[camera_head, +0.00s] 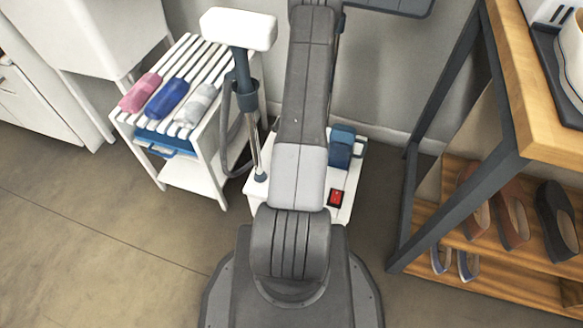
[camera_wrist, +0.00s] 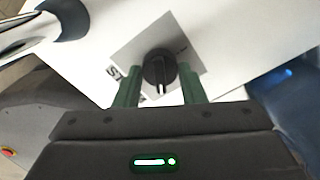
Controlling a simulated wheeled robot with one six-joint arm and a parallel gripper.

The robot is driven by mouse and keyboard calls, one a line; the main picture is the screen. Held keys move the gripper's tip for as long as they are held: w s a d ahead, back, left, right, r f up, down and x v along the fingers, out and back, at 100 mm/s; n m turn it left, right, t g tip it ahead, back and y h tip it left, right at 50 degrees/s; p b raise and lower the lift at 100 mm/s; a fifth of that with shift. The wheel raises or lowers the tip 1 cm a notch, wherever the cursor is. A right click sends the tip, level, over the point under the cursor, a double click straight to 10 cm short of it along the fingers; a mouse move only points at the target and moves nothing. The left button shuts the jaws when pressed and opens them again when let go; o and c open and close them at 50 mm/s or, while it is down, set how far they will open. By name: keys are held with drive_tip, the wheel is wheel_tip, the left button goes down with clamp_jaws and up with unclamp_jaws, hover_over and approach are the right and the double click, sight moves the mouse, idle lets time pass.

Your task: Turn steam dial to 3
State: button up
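The steam dial (camera_wrist: 159,68) is a dark round knob with a raised grip, on a grey plate (camera_wrist: 128,52) in the wrist view. Its grip points down toward my gripper. Dark lettering shows at the plate's lower left and a small mark at its right; I cannot read the setting. My gripper (camera_wrist: 158,74) is open, with one green finger on each side of the dial and gaps visible between. The white steamer base (camera_head: 262,192) stands on the floor in the head view, with a red switch (camera_head: 336,198) and a blue tank (camera_head: 342,146). My arm hides the dial there.
The steamer's pole (camera_head: 254,135) rises left of my arm. A white slatted rack (camera_head: 207,150) with rolled pink, blue and grey cloths stands further left. A wooden shelf unit (camera_head: 520,90) with shoes stands at the right. Open floor lies at the lower left.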

drive_tip(key=o, duration=0.4)
drive_tip(key=shift+r, duration=0.1)
wheel_tip(320, 180, up, 14)
drive_tip(key=p, duration=1.2)
drive_tip(key=shift+f, duration=0.2)
wheel_tip(320, 180, down, 14)
drive_tip(key=b, duration=1.1)
drive_tip(key=shift+r+b, duration=0.25)
drive_tip(key=shift+b, duration=0.15)
